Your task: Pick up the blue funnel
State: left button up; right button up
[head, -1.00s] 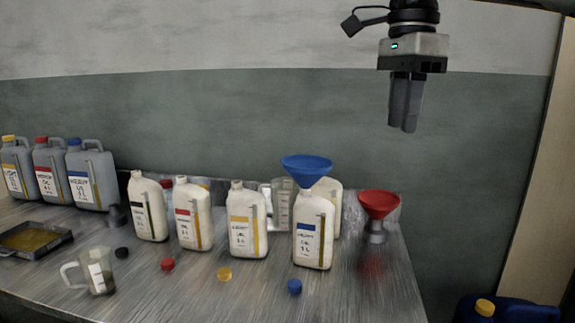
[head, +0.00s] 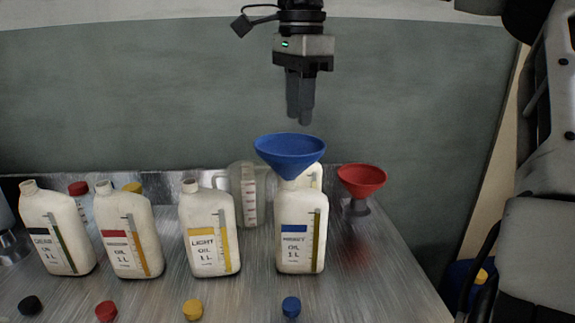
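The blue funnel (head: 290,157) sits upright in the neck of the white bottle with the blue label (head: 301,240), near the right part of the table. My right gripper (head: 304,118) points down above the funnel, a little right of its middle in the picture, with a gap between the fingertips and the rim. Its fingers are close together with nothing seen between them. The funnel's spout is hidden in the bottle. My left gripper is not in the head view.
A red funnel (head: 361,181) stands on a metal holder just right of the bottle. A clear measuring jug (head: 246,193) stands behind and left. Several white bottles line the left, and loose caps, including a blue cap (head: 291,306), lie in front.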

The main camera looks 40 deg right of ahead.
aim_at(289, 168)
notch_tip(289, 168, down, 8)
jog(key=shift+r, duration=0.25)
jog(key=shift+s, duration=0.1)
jog(key=shift+c, duration=0.2)
grip_shut()
